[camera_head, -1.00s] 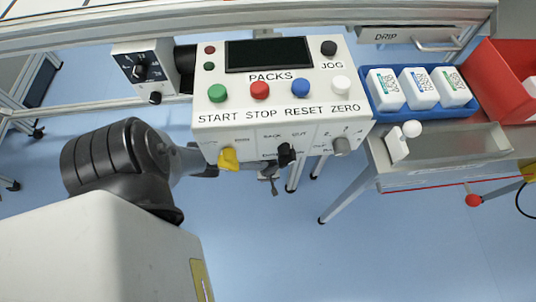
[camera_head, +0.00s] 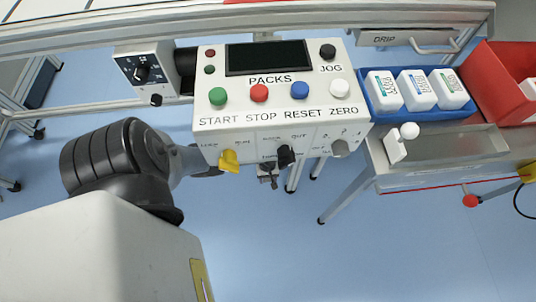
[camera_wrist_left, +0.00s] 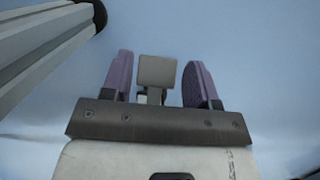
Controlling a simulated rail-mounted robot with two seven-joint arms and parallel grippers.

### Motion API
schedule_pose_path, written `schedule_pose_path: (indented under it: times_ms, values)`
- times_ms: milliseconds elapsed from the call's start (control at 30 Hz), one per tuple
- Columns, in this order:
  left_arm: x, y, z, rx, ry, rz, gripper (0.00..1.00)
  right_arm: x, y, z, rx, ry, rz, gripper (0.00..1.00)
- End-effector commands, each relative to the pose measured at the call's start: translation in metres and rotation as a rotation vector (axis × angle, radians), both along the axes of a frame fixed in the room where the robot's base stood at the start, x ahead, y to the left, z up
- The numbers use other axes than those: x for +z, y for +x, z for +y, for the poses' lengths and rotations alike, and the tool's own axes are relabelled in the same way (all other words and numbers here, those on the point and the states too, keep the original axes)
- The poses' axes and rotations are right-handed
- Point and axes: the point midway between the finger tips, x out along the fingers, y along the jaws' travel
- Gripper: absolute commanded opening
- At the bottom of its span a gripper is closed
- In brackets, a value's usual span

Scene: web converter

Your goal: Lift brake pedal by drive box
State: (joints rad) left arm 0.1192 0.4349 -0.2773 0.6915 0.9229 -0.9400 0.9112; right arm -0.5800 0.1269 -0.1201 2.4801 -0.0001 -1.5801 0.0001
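In the left wrist view, a grey square pad (camera_wrist_left: 157,71), which looks like the brake pedal, stands between the two purple fingers of my left gripper (camera_wrist_left: 160,80). The fingers are apart, with a narrow gap on each side of the pad. A small pale part shows below the pad. In the head view my left arm reaches from the left to below the button console, and its gripper is mostly hidden there. A dark-faced box with a knob (camera_head: 141,69), possibly the drive box, is behind the console at left. My right gripper is not in view.
The button console (camera_head: 265,100) with yellow (camera_head: 229,161) and black (camera_head: 286,156) levers stands over the arm's end. A blue tray (camera_head: 372,97) of white packs and a red bin (camera_head: 490,75) are at right. A metal rail (camera_wrist_left: 40,45) runs at left in the wrist view.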

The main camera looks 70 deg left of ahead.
Motion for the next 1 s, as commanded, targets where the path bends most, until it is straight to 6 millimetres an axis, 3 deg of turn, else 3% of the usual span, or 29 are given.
schedule_pose_path:
  times_ms: [200,533,867,900,1000]
  values:
    - [0.0,0.0,0.0,0.0,0.001,0.0,0.72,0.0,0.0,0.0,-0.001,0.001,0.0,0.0]
    - [-0.003,0.0,0.001,-0.001,0.029,-0.004,0.72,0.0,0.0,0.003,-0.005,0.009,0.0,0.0]
    - [-0.022,0.002,0.007,-0.005,0.242,-0.062,0.72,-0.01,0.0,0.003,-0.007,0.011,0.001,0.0]
    - [-0.006,0.003,0.007,0.0,0.246,-0.066,0.72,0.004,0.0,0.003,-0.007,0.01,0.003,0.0]
    - [0.014,0.002,0.007,0.002,0.243,-0.062,0.72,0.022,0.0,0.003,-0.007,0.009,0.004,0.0]
